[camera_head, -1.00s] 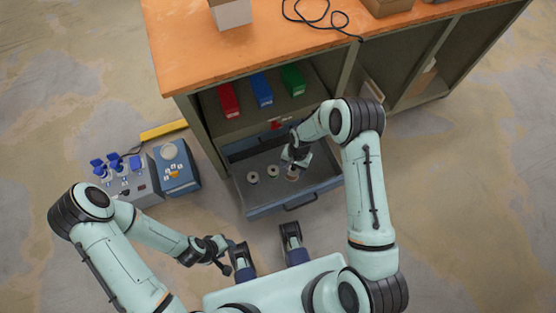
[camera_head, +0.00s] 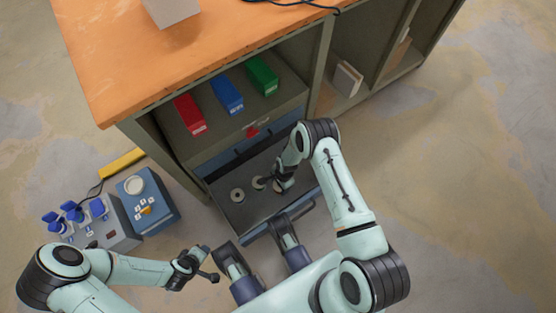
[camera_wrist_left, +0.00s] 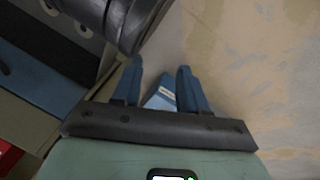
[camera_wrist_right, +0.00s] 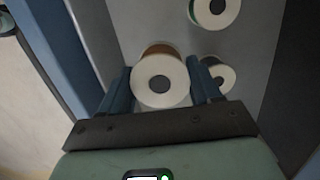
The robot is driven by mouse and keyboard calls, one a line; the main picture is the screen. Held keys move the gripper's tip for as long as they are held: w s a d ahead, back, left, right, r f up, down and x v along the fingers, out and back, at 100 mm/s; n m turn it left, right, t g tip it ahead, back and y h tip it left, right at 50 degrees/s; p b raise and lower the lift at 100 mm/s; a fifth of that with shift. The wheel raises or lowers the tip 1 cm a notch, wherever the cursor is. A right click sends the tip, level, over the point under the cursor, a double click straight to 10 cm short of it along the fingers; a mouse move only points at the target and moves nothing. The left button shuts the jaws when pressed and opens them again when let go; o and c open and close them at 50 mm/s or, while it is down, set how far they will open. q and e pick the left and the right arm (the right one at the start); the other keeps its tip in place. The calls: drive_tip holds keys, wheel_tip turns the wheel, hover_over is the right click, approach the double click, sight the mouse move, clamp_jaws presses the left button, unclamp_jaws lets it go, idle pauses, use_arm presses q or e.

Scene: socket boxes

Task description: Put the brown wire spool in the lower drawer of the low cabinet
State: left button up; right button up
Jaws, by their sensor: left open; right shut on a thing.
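The brown wire spool (camera_wrist_right: 160,85) has a white flange and a brown rim. My right gripper (camera_head: 281,187) is shut on it, one finger on each side in the right wrist view. The gripper is inside the open lower drawer (camera_head: 236,218) of the low cabinet (camera_head: 159,157). I cannot tell whether the spool touches the drawer floor. In the head view the arm mostly hides it. My left gripper (camera_head: 211,264) is open, low and outside the drawer; its fingers also show in the left wrist view (camera_wrist_left: 158,82).
Two other spools stand in the drawer, at the left (camera_head: 237,195) and the middle (camera_head: 258,183). Red (camera_head: 189,115), blue (camera_head: 227,95) and green (camera_head: 262,76) boxes sit on the shelf above. Socket boxes (camera_head: 148,203) stand on the floor at left. Floor is clear at right.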

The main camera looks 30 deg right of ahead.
sight(279, 189)
wheel_tip(279, 189, down, 4)
drive_tip(key=shift+r+b, duration=0.25)
drive_tip(key=shift+b, duration=0.15)
wheel_tip(279, 189, down, 4)
drive_tip(key=shift+b, duration=0.85)
use_arm(q)
drive_tip(key=s+f+g, duration=0.2)
drive_tip(key=s+f, duration=0.2)
drive_tip(key=s, duration=0.2)
drive_tip(key=shift+a+f, duration=0.3)
drive_tip(key=shift+a, duration=0.1)
use_arm(e)
drive_tip(key=shift+f, duration=0.2)
drive_tip(key=o, duration=1.2)
use_arm(q)
drive_tip(key=shift+s+f, duration=0.25)
